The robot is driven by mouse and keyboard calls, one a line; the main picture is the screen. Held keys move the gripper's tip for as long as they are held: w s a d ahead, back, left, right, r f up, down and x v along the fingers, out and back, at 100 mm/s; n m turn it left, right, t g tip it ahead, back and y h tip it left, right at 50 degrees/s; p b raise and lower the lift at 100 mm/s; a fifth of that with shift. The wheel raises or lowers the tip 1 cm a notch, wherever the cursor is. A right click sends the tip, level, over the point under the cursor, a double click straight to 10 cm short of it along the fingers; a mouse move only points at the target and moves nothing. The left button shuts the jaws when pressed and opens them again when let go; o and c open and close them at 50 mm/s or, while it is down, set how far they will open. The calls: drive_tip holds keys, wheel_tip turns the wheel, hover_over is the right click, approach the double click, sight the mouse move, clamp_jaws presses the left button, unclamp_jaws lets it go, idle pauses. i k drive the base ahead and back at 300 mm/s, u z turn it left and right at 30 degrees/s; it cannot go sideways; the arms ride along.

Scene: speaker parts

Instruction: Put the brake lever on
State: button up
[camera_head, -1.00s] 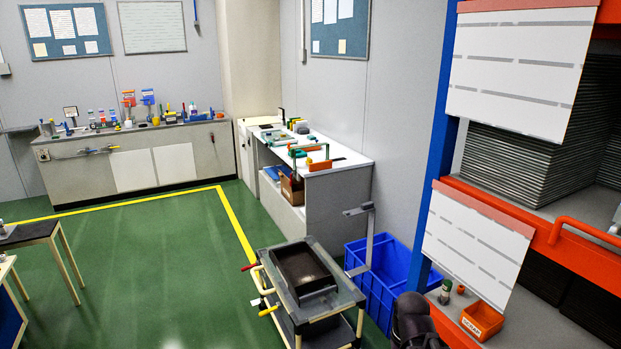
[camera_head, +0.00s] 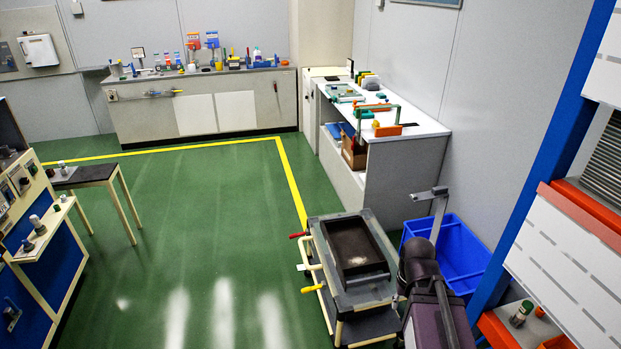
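A trolley (camera_head: 352,300) with a dark tray on top stands on the green floor at lower centre. A red-tipped lever (camera_head: 298,235) and a yellow-tipped lever (camera_head: 312,288) stick out from its left side. I cannot tell for certain which one is the brake lever, or whether it is on or off. A dark link of my arm rises from the bottom edge beside the trolley's right side. My gripper cannot be made out, and nothing is seen touching either lever.
A blue bin (camera_head: 462,262) and a grey upright bracket (camera_head: 438,212) are behind my arm. A blue-and-orange rack (camera_head: 545,150) stands at the right. A workbench (camera_head: 410,160) is beyond the trolley. The green floor (camera_head: 210,240) left of the trolley is open.

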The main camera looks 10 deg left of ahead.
sight(295, 235)
drive_tip(key=u, duration=0.35)
drive_tip(key=i, duration=1.15)
drive_tip(key=u, duration=0.3)
